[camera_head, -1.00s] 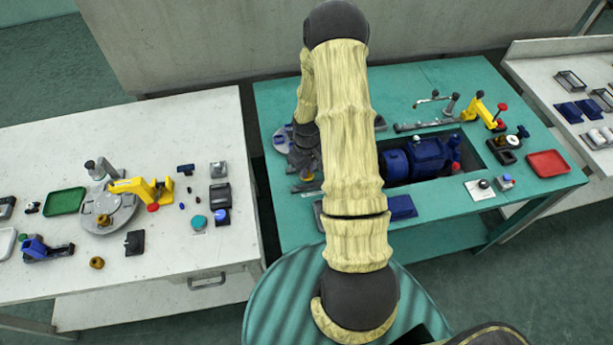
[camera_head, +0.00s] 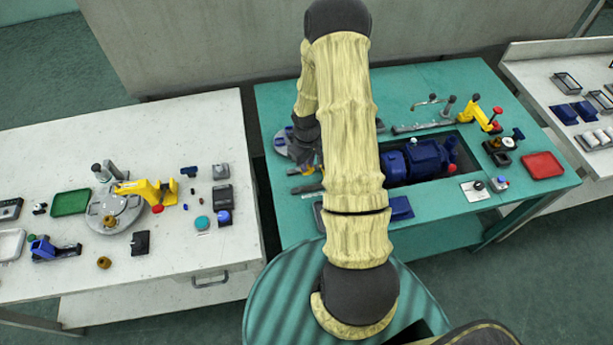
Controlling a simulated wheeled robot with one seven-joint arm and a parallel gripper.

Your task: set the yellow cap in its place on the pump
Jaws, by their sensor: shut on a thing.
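The blue pump (camera_head: 426,160) lies in a dark recess of the green table, right of my arm. My gripper (camera_head: 306,168) is over the left part of that table, left of the pump and apart from it. It is dark, small and partly hidden by my pale yellow arm. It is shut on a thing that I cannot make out. I cannot pick out the yellow cap for certain in this view.
Yellow clamps stand at the pump's right (camera_head: 486,119) and on the white table (camera_head: 140,189). A red tray (camera_head: 542,165) sits far right. The green table's back strip is mostly clear.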

